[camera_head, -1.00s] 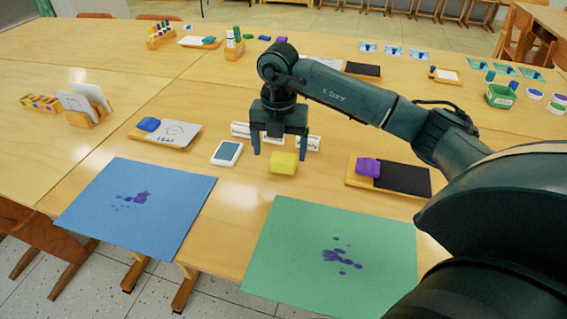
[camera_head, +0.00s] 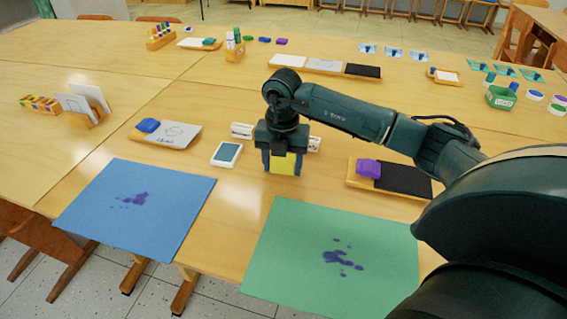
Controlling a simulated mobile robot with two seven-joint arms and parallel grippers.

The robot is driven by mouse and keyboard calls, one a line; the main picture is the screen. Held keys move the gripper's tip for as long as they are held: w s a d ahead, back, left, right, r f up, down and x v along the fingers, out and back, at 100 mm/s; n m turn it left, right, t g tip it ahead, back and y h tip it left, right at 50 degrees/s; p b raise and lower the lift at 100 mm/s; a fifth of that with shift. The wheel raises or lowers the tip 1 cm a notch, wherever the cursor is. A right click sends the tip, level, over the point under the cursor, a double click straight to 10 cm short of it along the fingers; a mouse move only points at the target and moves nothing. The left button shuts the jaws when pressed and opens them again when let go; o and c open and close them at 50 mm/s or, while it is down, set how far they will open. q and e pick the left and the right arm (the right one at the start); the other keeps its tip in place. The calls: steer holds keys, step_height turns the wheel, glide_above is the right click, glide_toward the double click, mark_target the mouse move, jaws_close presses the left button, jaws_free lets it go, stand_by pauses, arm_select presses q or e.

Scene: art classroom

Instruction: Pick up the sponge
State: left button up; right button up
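A yellow sponge (camera_head: 283,164) sits on the wooden table behind the green sheet. My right gripper (camera_head: 282,168) is lowered over it, pointing down, with one finger on each side of the sponge. The fingers stand at its left and right sides; whether they press on it cannot be told from this view. The gripper's body hides the top of the sponge. My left gripper is not in view.
A green sheet (camera_head: 308,268) and a blue sheet (camera_head: 168,222), both with purple stains, lie at the front. A white device (camera_head: 227,154) lies just left of the gripper. A purple block (camera_head: 368,167) rests on a board at right. White blocks stand behind the gripper.

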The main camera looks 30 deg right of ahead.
steer(key=c, duration=0.4)
